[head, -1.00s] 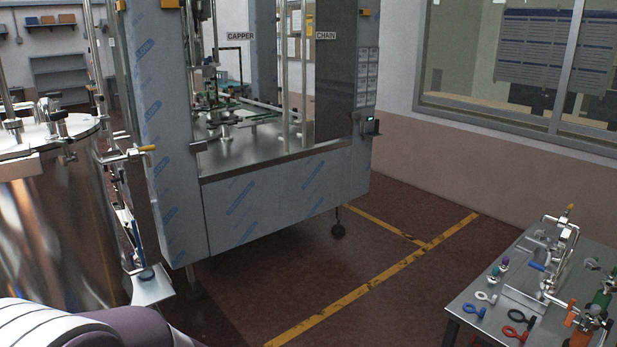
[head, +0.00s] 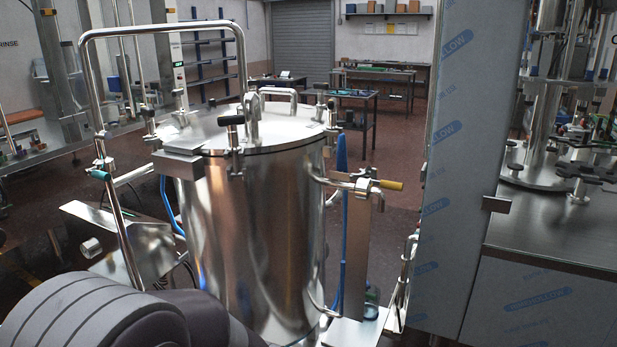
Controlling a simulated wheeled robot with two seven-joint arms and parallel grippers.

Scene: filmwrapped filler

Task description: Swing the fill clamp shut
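A large polished steel tank (head: 255,220) with a round lid (head: 270,130) stands in the middle of the head view. A short pipe (head: 335,183) leaves its right side and carries a small metal clamp-like fitting (head: 362,188) and a yellow-ended handle (head: 391,185). I cannot tell whether this fitting is the fill clamp, or whether it is open or shut. Several clamps with black knobs, one at the front (head: 231,121), sit around the lid rim. A grey link of my arm fills the lower left. Neither of my grippers is in view.
A bent steel rail (head: 100,130) rises left of the tank. A machine panel in blue-printed film (head: 450,180) stands close on the right, beside a steel machine deck (head: 560,210). Blue hoses (head: 340,230) hang by the tank. Open floor (head: 400,150) lies behind.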

